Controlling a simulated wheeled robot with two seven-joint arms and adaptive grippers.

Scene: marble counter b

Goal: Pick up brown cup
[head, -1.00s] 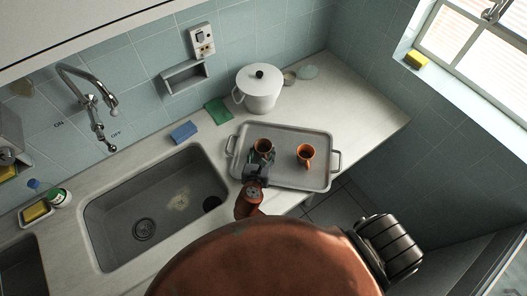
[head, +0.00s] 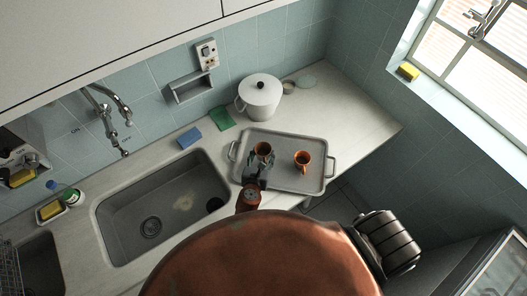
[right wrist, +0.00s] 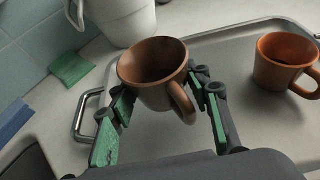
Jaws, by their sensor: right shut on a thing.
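The brown cup (head: 263,149) is at the left part of the grey tray (head: 285,185) in the head view. In the right wrist view this cup (right wrist: 155,65) is upright, its handle towards the camera. My right gripper (head: 260,161) is shut on it, one finger on each side of its body; the fingers also show in the right wrist view (right wrist: 165,98). I cannot tell whether its base touches the tray. A second, more orange cup (head: 302,159) stands on the tray to the right, apart from the gripper. My left gripper is not in view.
A white lidded pot (head: 260,97) stands behind the tray. A green cloth (head: 221,118) and a blue sponge (head: 189,138) lie left of the pot. The sink (head: 165,205) is left of the tray. The counter (head: 355,125) is clear right of the tray.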

